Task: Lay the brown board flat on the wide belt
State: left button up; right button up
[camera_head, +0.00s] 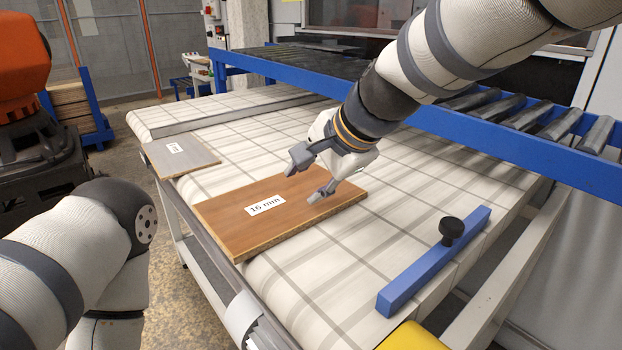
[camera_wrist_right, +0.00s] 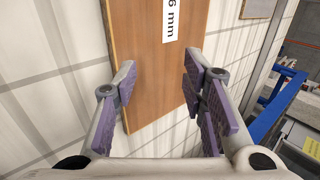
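The brown board (camera_head: 236,228), with a white "16 mm" label, lies flat on the wide checked belt (camera_head: 420,200), by the belt's left edge. My right gripper (camera_head: 306,179) is open just above the board's right part, its fingers spread apart. In the right wrist view the board (camera_wrist_right: 150,75) shows beyond and between the open fingers (camera_wrist_right: 168,78), and they do not grip it. Whether a fingertip touches the board I cannot tell. My left arm comes in at the lower left, and its gripper is out of view.
A grey labelled board (camera_head: 185,155) lies at the belt's left edge, behind the brown one. A blue bar with a black knob (camera_head: 435,262) lies along the belt's right side. A blue-framed roller conveyor (camera_head: 500,135) runs behind. The belt's middle is clear.

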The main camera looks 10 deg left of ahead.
jog(key=shift+w+f+g+h, duration=0.1)
jog(key=shift+f+g+h, duration=0.3)
jog(key=shift+g, duration=0.1)
jog(key=shift+b, duration=0.3)
jog(key=shift+d+r, duration=0.15)
pick_arm(q)
jog(key=shift+w+p, duration=0.1)
jog(key=shift+p, duration=0.35)
pick_arm(e)
jog(key=shift+s+d+r, duration=0.35)
jog(key=shift+s+d, duration=0.15)
jog(key=shift+s, duration=0.15)
jog(key=shift+s+d+r, duration=0.3)
jog(key=shift+s+d, duration=0.2)
jog(key=shift+s, duration=0.1)
pick_arm(q)
jog(key=shift+r, duration=0.1)
pick_arm(e)
jog(key=o, duration=0.6)
jog(key=shift+c, duration=0.2)
